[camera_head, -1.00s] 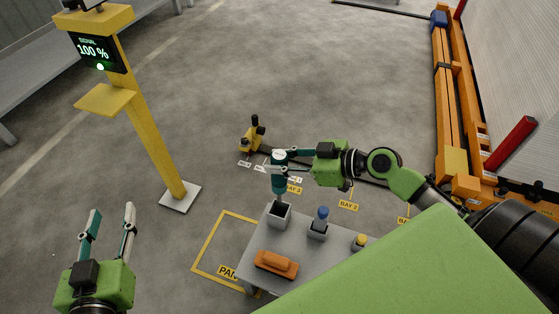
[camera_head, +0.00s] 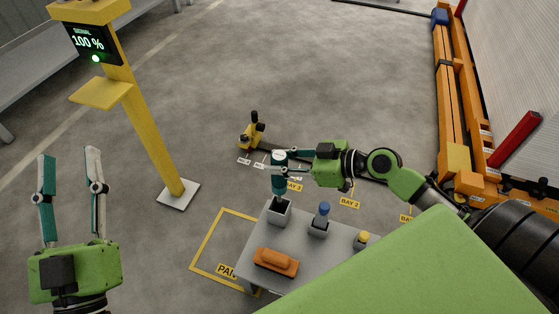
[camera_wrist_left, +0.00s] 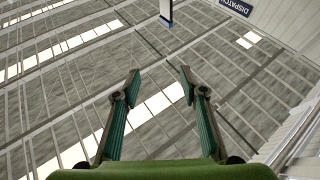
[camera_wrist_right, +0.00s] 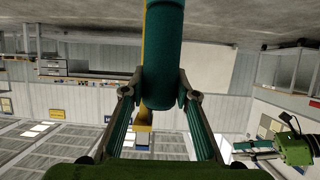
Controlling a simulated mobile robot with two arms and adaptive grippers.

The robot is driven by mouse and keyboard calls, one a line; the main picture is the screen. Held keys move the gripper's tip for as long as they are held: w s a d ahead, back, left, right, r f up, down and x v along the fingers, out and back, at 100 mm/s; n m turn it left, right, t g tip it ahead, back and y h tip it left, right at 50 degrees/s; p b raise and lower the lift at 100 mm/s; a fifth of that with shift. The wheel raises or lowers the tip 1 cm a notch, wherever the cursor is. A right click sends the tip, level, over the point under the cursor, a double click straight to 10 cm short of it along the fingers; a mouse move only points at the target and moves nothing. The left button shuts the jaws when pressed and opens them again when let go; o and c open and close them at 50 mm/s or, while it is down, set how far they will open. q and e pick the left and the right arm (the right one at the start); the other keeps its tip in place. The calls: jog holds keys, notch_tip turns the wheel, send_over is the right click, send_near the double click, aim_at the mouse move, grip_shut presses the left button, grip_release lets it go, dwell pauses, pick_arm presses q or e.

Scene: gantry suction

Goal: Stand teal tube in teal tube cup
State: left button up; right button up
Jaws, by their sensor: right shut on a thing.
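The teal tube (camera_head: 279,183) is upright in the head view, with a white top. My right gripper (camera_head: 280,156) is shut on its upper part. The right wrist view shows the tube (camera_wrist_right: 162,55) between both fingers. A grey square cup (camera_head: 279,216) with a dark inside stands on the small table, directly below the tube. The tube's lower end is at the cup's mouth; I cannot tell how deep it reaches. My left gripper (camera_head: 68,155) is open and empty, far left of the table. It also shows open in the left wrist view (camera_wrist_left: 159,75).
The grey table (camera_head: 310,262) also holds a blue-topped tube (camera_head: 323,213) in a holder, a yellow-topped item (camera_head: 362,239) and an orange block (camera_head: 276,262). A yellow post (camera_head: 150,130) with a screen stands left. A yellow device (camera_head: 252,132) is behind the table.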

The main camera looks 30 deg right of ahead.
jog(key=shift+f+b, duration=0.45)
pick_arm(q)
jog(key=s+r+t+h, duration=0.1)
jog(key=s+r+t, duration=0.2)
jog(key=r, duration=0.2)
jog(key=shift+s+a, duration=0.2)
jog(key=shift+s, duration=0.2)
pick_arm(e)
jog(key=shift+f, duration=0.1)
pick_arm(q)
jog(key=shift+s+r, duration=0.1)
jog(key=shift+r, duration=0.05)
pick_arm(e)
jog(key=shift+f, duration=0.1)
